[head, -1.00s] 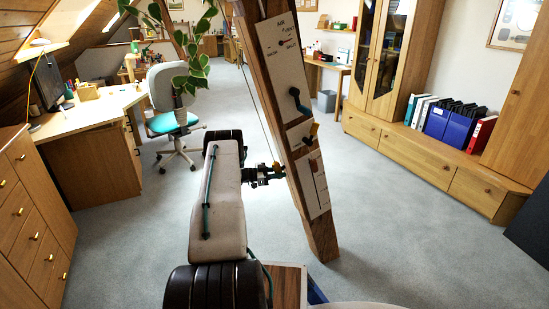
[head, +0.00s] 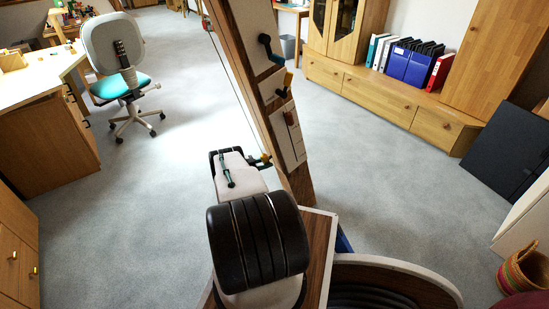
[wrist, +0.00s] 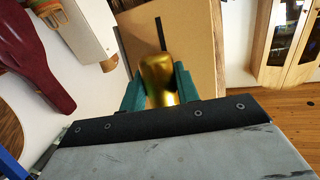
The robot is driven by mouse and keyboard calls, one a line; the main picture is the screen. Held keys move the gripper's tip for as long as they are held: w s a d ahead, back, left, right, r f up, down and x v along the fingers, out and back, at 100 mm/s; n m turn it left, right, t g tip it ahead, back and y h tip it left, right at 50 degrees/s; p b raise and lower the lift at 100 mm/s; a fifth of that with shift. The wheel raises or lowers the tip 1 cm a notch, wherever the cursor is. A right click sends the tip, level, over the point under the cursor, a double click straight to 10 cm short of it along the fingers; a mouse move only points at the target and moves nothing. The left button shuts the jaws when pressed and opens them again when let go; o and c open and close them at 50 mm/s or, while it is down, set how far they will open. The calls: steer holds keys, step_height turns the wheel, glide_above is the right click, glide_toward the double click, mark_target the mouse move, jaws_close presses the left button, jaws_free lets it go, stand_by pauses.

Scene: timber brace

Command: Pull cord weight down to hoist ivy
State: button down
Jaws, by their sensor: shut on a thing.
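The cord weight (wrist: 160,80) is a brass-gold, rounded piece in the wrist view. It sits between the two green fingers of my gripper (wrist: 160,92), which are shut on it. A dark narrow strip rises behind its top; I cannot tell if it is the cord. In the head view my gripper (head: 262,161) is low beside the left face of the slanted timber brace (head: 301,187), and the weight is mostly hidden there. The ivy is out of view now.
An office chair (head: 115,50) stands left by a desk (head: 50,120). Cabinets (head: 375,90) line the right. Grey floor lies open around the brace.

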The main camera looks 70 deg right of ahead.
steer(key=shift+a+f, duration=0.2)
steer(key=shift+f, duration=0.2)
steer(key=c, duration=1)
jaws_free()
steer(key=shift+w, duration=0.15)
steer(key=shift+c, duration=0.2)
steer(key=shift+d+r, duration=0.1)
steer(key=shift+d, duration=0.05)
steer(key=v, duration=0.7)
steer(key=shift+w+a, duration=0.2)
steer(key=shift+a, duration=0.05)
